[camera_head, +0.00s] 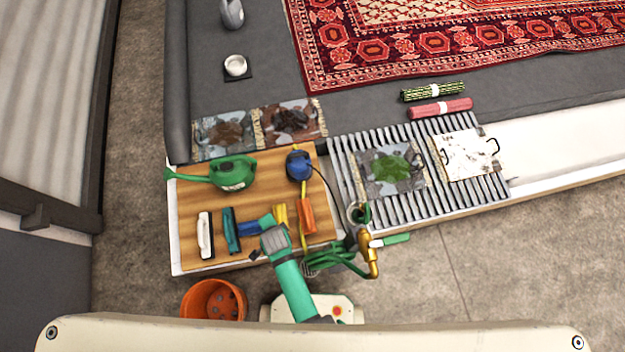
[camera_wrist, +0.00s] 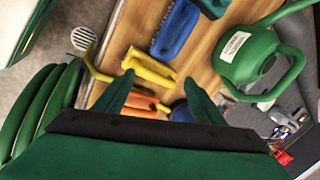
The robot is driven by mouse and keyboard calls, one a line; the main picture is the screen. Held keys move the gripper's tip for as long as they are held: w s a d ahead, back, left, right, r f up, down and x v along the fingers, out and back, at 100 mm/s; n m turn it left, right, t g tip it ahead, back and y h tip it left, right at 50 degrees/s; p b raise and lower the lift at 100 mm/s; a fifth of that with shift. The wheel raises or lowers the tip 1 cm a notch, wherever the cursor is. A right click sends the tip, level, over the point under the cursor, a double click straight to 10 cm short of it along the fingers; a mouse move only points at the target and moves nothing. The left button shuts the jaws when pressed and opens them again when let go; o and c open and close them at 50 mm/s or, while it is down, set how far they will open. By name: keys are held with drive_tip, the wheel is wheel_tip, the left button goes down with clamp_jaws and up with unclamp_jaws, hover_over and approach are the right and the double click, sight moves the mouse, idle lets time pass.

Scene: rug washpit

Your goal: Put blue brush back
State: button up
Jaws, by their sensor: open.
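The blue brush (camera_head: 248,229) lies on the wooden board (camera_head: 270,179), between the teal brush (camera_head: 231,230) and the yellow brush (camera_head: 280,213). In the wrist view the blue brush (camera_wrist: 178,28) lies beyond the fingertips, bristles showing along one side. My gripper (camera_head: 268,222) is above the board near the blue brush's right end. In the wrist view its fingers (camera_wrist: 160,92) are apart with nothing held, over the yellow and orange brushes.
A white brush (camera_head: 206,235), orange brush (camera_head: 307,215), green watering can (camera_head: 232,173) and blue-black device (camera_head: 298,165) share the board. A brass tap (camera_head: 367,255) with green hose stands to the right. An orange bucket (camera_head: 214,300) stands in front.

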drive_tip(key=s+d+r+n+t, duration=0.3)
drive_tip(key=s+d+r, duration=0.1)
drive_tip(key=r, duration=0.8)
drive_tip(key=s+d+r+n+t+h, duration=0.1)
drive_tip(key=s+d+r+n+t, duration=0.3)
drive_tip(key=r, duration=0.8)
drive_tip(key=s+d+r+n+t, duration=0.4)
drive_tip(key=d+r, duration=0.2)
drive_tip(key=r, duration=0.5)
drive_tip(key=shift+s+d+r+h, duration=0.15)
drive_tip(key=shift+s+r+h, duration=0.15)
drive_tip(key=shift+r+h, duration=0.1)
